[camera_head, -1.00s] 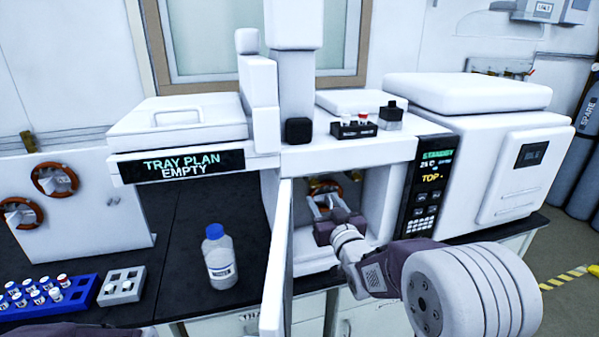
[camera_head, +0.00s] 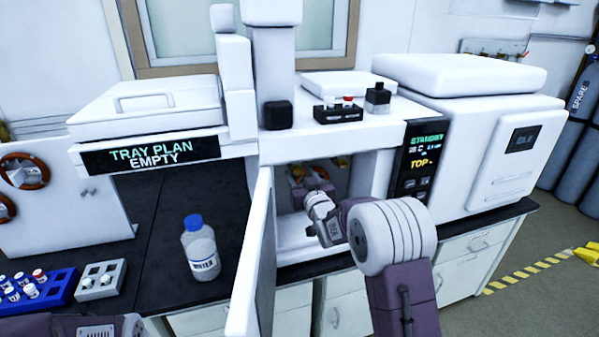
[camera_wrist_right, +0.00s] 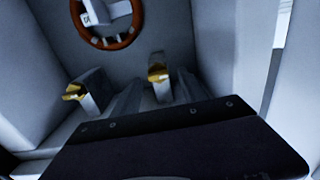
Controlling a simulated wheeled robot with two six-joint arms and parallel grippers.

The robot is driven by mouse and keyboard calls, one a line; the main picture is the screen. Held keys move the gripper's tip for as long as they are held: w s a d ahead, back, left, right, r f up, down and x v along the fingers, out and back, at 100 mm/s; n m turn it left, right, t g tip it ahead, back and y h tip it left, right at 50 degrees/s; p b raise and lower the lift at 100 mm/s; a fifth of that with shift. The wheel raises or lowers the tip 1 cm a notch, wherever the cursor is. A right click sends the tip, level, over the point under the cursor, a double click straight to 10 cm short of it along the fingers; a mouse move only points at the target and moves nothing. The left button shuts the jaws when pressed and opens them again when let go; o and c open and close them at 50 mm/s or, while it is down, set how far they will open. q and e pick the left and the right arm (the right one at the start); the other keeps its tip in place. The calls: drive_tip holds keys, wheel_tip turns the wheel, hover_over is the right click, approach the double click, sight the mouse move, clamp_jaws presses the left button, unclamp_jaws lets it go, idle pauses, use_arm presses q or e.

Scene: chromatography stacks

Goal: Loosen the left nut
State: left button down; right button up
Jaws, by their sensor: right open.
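My right gripper (camera_head: 309,174) is inside the open white compartment (camera_head: 288,233) below the analyser's top. In the right wrist view its two gold-tipped fingers (camera_wrist_right: 116,82) stand wide apart with nothing between them. An orange-brown ring coil (camera_wrist_right: 106,42) with a pale label in its middle hangs on the back wall, beyond and above the fingers. I cannot make out the left nut in either view. My left gripper's jaws are out of view; only part of my left arm shows at the bottom left.
The compartment's white door (camera_head: 252,270) stands open to the left of my right arm. A blue-capped bottle (camera_head: 201,250), a blue vial rack (camera_head: 58,289) and a grey rack (camera_head: 101,292) stand on the dark bench. A control panel (camera_head: 417,165) borders the compartment's right side.

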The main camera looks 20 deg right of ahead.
drive_tip(key=shift+w, duration=0.35)
drive_tip(key=shift+w+d+f, duration=0.1)
drive_tip(key=shift+w, duration=0.1)
drive_tip(key=shift+s, duration=0.1)
clamp_jaws()
drive_tip(key=shift+f+n+b, duration=0.2)
drive_tip(key=shift+n+b, duration=1.2)
drive_tip(key=shift+b, duration=0.15)
drive_tip(key=shift+a+n+b, duration=0.15)
drive_tip(key=shift+n+b, duration=3.45)
drive_tip(key=shift+n, duration=0.2)
drive_tip(key=shift+a+n+b, duration=0.1)
drive_tip(key=shift+n+b, duration=3.45)
drive_tip(key=shift+n, duration=0.25)
